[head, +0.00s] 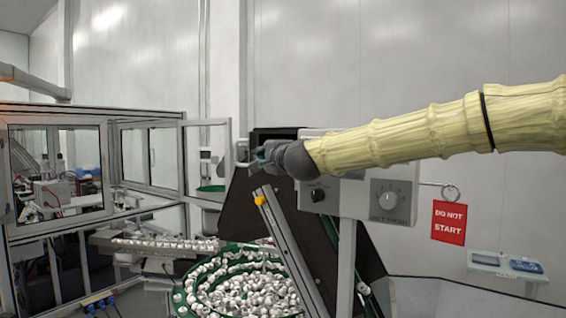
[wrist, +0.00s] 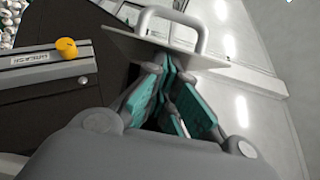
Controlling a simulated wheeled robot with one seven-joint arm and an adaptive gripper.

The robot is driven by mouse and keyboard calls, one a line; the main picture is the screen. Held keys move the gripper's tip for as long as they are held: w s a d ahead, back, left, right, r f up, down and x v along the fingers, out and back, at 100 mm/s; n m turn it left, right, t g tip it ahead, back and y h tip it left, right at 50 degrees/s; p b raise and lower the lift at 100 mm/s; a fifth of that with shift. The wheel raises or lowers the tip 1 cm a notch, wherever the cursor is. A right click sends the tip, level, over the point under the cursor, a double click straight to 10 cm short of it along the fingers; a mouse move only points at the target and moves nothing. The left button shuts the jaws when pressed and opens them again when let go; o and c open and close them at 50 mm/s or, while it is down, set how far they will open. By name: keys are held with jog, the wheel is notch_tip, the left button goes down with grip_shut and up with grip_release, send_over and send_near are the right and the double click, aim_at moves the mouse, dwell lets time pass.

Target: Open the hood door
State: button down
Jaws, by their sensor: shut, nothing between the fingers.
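My gripper (head: 262,160) is at the end of the yellow-sleeved arm, beside a black housing. In the wrist view my gripper (wrist: 168,85) has its teal fingers together with nothing between them. Just beyond the fingertips is a grey loop handle (wrist: 146,20) on a pale plate (wrist: 125,42). Any contact between fingertips and handle cannot be told. The handle also shows in the head view (head: 241,151), just left of the gripper. The plate looks like part of the hood door, but its full outline is hidden by my arm and gripper.
A grey rail with a yellow knob (head: 260,200) slopes below my gripper. A green bowl (head: 182,296) holds many white caps. A control box (head: 384,200) and red "DO NOT START" tag (head: 449,222) are to the right. A framed glass enclosure (head: 150,120) stands left.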

jog(key=a+b, duration=0.1)
jog(key=a, duration=0.9)
jog(key=shift+w+a+r+b, duration=0.2)
jog(key=shift+w+a+b, duration=0.1)
jog(key=shift+a+b, duration=0.1)
